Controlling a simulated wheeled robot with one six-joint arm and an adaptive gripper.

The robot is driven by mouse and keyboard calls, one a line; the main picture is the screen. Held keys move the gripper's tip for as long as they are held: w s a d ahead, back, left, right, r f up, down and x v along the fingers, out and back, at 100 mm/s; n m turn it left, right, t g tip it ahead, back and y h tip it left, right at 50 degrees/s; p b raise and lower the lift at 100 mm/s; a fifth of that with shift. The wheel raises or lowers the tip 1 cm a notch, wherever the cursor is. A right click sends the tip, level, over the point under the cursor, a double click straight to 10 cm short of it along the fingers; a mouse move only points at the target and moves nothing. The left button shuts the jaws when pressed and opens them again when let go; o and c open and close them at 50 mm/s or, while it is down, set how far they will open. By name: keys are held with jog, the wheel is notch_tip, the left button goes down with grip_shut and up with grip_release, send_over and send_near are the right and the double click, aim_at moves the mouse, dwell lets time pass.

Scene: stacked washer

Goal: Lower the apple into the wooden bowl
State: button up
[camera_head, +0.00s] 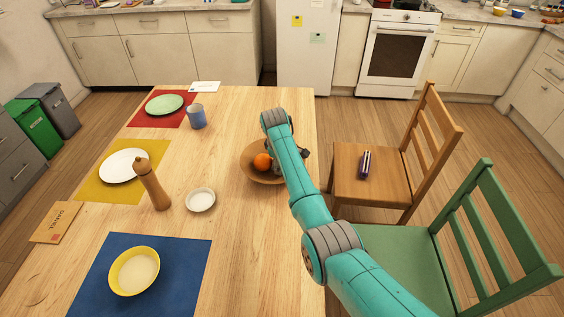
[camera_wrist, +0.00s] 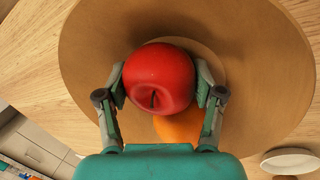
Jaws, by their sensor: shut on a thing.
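In the wrist view a red apple (camera_wrist: 160,75) is between the two fingers of my gripper (camera_wrist: 160,84), which is shut on it. The round wooden bowl (camera_wrist: 90,50) lies behind the apple in that view, and an orange (camera_wrist: 180,127) shows partly below the apple. In the head view the wooden bowl (camera_head: 254,175) stands on the table with the orange (camera_head: 262,161) in it. My arm covers the bowl's right part and hides the apple there. I cannot tell whether the apple touches the bowl or the orange.
A small white dish (camera_head: 200,200), a pepper mill (camera_head: 152,184) and a blue cup (camera_head: 197,117) stand left of the bowl. A wooden chair (camera_head: 385,175) and a green chair (camera_head: 405,260) are at the right. The table is clear in front of the bowl.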

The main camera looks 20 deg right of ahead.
jog(key=o, duration=1.3)
jog(key=v, duration=1.2)
